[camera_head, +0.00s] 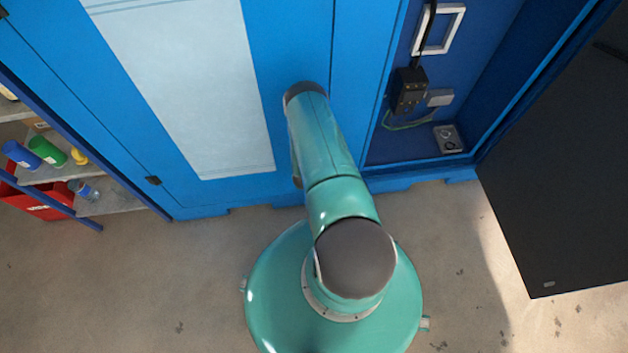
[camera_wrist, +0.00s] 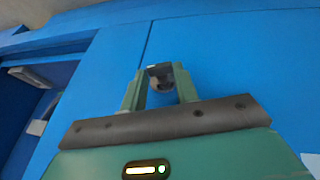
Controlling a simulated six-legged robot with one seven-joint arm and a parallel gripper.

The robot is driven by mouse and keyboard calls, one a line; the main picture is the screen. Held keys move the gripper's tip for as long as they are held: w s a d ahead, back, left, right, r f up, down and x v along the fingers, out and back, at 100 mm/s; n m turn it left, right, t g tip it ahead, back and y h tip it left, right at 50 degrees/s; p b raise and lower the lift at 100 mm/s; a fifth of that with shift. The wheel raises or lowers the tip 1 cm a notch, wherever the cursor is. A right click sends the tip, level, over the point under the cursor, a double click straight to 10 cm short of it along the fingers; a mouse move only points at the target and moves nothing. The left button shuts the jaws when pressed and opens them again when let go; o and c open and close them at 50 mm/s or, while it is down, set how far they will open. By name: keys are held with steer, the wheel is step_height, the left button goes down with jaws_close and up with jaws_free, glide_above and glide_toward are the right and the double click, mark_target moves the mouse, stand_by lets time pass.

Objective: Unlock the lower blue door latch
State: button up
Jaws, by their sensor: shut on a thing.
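The blue door (camera_head: 285,45) with a pale panel stands closed ahead of my arm in the head view. Its blue face also fills much of the wrist view (camera_wrist: 235,55). The latch (camera_wrist: 161,74), a small dark grey fitting with a rounded part, is on the blue face close to a vertical seam. My gripper (camera_wrist: 161,88) has one green finger on each side of it and is shut on it. In the head view my arm hides the gripper and the latch.
Right of the door is an open blue compartment (camera_head: 385,145) with a black box (camera_head: 408,91) and cable. A dark door (camera_head: 565,185) stands open at far right. Shelves (camera_head: 110,198) with bottles and a red bin (camera_head: 35,203) are at left. Concrete floor is clear on both sides.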

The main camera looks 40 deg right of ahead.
steer(key=shift+w+a+f+n+g+h, duration=0.3)
steer(key=shift+g+h, duration=0.45)
steer(key=shift+h, duration=0.5)
steer(key=shift+w+a+f+n+g+h, duration=0.15)
steer(key=shift+n+g+h, duration=0.45)
steer(key=shift+h, duration=0.7)
steer(key=shift+w+a+f+n+g+h, duration=0.2)
steer(key=shift+a+g+h, duration=0.1)
steer(key=shift+g+h, duration=0.75)
steer(key=shift+h, duration=0.3)
steer(key=o, duration=1)
steer(key=shift+s, duration=0.1)
steer(key=shift+a, duration=0.1)
steer(key=v, duration=1.3)
steer(key=shift+s+a+r, duration=0.1)
steer(key=shift+a+r, duration=0.05)
steer(key=shift+a, duration=0.15)
